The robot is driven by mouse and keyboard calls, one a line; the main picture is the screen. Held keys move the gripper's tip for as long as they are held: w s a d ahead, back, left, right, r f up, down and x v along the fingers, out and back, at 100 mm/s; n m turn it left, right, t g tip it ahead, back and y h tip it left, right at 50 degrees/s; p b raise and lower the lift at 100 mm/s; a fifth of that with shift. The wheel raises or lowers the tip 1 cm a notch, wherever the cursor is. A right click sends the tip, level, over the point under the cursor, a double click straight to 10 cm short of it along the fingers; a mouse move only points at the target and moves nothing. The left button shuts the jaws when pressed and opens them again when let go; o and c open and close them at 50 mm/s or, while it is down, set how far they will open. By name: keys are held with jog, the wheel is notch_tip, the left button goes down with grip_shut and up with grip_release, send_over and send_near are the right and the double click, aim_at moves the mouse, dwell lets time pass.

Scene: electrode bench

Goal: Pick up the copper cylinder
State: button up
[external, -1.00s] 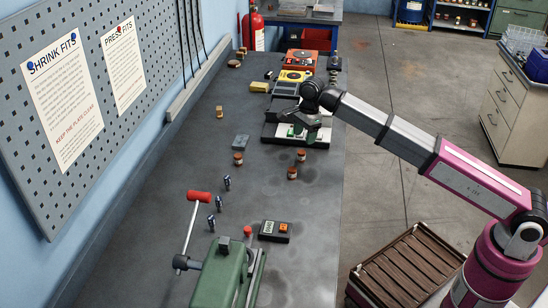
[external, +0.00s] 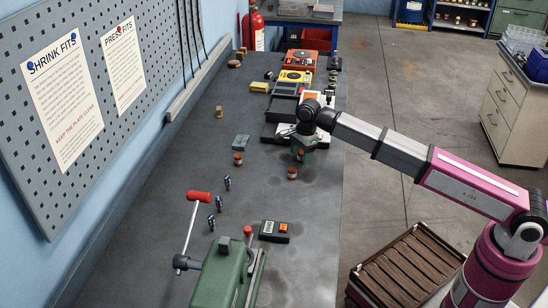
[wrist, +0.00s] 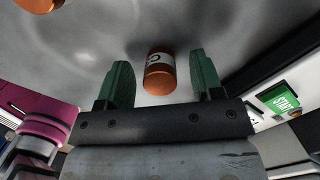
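In the wrist view a copper cylinder (wrist: 159,78) with a white band marked with a "C" lies in the gap between the two green fingers of my gripper (wrist: 163,82). Clear space shows between it and each finger, so my gripper is open. In the external view my gripper (external: 303,152) points down low over the right side of the bench. It partly hides the cylinder there. Another copper cylinder (external: 292,173) stands just in front of it, and one more (external: 239,159) stands to the left.
A grey block (external: 241,141) lies left of my gripper. A dark box with an orange button (external: 274,231) and a green press (external: 228,273) stand nearer the camera. In the wrist view a green START button (wrist: 281,100) is at the right. Bench between them is clear.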

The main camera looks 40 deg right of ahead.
grip_shut()
